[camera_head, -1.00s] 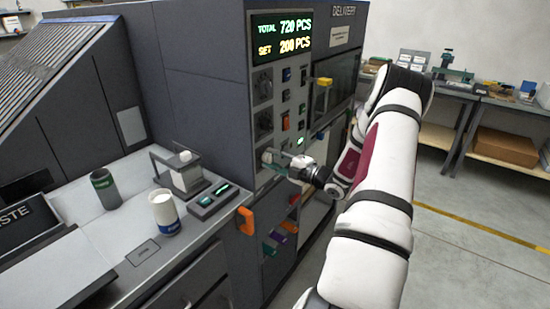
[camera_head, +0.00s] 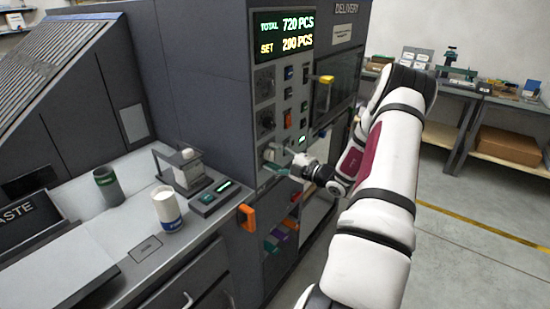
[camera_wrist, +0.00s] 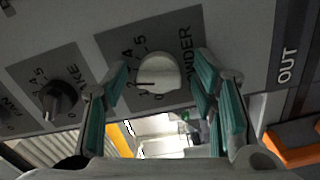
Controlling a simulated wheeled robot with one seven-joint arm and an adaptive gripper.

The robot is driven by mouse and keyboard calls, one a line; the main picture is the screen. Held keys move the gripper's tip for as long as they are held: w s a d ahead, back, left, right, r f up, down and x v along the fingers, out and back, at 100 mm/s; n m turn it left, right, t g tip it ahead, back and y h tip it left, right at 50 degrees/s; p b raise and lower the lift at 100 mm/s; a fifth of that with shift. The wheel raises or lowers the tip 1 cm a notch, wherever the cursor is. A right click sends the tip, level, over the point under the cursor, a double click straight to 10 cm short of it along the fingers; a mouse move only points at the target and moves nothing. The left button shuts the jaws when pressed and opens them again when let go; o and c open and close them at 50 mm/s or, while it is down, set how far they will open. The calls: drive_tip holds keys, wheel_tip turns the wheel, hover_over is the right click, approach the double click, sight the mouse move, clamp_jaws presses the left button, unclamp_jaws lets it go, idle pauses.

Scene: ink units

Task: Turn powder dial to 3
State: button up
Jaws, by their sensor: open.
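The powder dial is a pale round knob (camera_wrist: 158,72) on a dark panel in the wrist view, with the letters "WDER" and several scale numbers around it. A dark mark shows on its left side near the low numbers; I cannot tell its exact setting. My gripper (camera_wrist: 162,78) is open, its teal-padded fingers on either side of the knob with gaps to both. In the head view, my gripper (camera_head: 281,159) is at the lowest dial of the machine's front panel and partly hides it.
A black knob (camera_wrist: 61,97) sits left of the powder dial in the wrist view. An orange handle (camera_head: 247,218) sticks out below the panel, and a yellow handle (camera_head: 325,79) above right. A white cup (camera_head: 167,210) and a dark green cup (camera_head: 108,187) stand on the left counter.

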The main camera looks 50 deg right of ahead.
drive_tip(key=shift+s, duration=0.1)
drive_tip(key=s, duration=1.1)
drive_tip(key=shift+s+d, duration=0.4)
drive_tip(key=shift+d, duration=0.05)
